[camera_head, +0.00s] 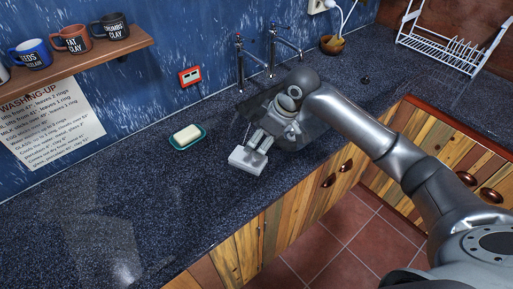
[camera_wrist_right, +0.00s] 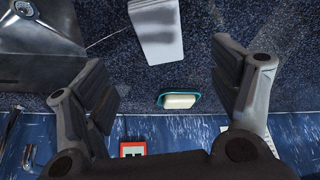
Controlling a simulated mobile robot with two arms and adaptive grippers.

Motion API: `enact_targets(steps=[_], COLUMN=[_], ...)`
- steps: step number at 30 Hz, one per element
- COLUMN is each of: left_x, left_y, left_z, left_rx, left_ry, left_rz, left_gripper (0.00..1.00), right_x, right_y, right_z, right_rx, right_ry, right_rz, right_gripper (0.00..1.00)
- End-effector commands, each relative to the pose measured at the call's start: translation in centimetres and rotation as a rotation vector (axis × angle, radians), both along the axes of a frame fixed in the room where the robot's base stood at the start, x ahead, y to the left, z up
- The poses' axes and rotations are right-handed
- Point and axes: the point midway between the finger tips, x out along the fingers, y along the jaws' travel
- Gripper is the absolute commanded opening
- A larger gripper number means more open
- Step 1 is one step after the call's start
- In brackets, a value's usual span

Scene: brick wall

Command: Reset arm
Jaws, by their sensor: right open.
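My right gripper (camera_head: 258,142) is over the dark speckled counter (camera_head: 140,185), near the sink. In the right wrist view my right gripper (camera_wrist_right: 168,95) has its two fingers wide apart with nothing between them. A white block (camera_head: 247,160) lies on the counter just beyond the fingertips in the head view; it also shows at the top of the right wrist view (camera_wrist_right: 157,30). I cannot tell whether the fingers touch it. My left gripper is in neither view.
A teal dish with pale soap (camera_head: 188,136) sits left of the gripper. The sink (camera_wrist_right: 45,45) and taps (camera_head: 270,52) are close by. A mug shelf (camera_head: 75,58) hangs on the blue wall. A white dish rack (camera_head: 450,45) stands at the far right. The left counter is clear.

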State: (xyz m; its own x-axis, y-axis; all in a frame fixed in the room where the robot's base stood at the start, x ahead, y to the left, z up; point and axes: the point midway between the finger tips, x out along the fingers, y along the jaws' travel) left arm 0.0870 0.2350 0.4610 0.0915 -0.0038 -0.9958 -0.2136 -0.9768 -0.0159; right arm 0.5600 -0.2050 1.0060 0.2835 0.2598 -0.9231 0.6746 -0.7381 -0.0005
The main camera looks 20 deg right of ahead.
Motion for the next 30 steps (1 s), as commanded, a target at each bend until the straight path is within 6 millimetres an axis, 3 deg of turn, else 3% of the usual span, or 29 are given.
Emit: enact_targets(steps=[6, 20, 25, 30], left_x=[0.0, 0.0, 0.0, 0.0], left_y=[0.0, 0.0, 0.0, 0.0], left_z=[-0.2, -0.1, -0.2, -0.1], left_rx=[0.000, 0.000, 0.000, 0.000], left_ry=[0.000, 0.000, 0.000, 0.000], left_rz=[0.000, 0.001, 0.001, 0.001], left_gripper=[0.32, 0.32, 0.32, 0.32], right_x=[-0.4, -0.5, -2.2, -6.6], right_y=[-0.3, -0.2, 1.5, 4.8], right_z=[1.2, 1.1, -1.3, -5.5], right_rx=[0.000, 0.001, 0.007, 0.031], right_ry=[0.000, 0.001, 0.006, 0.004], right_rz=[0.001, 0.002, 0.016, 0.011], right_gripper=[0.82, 0.82, 0.82, 0.82])
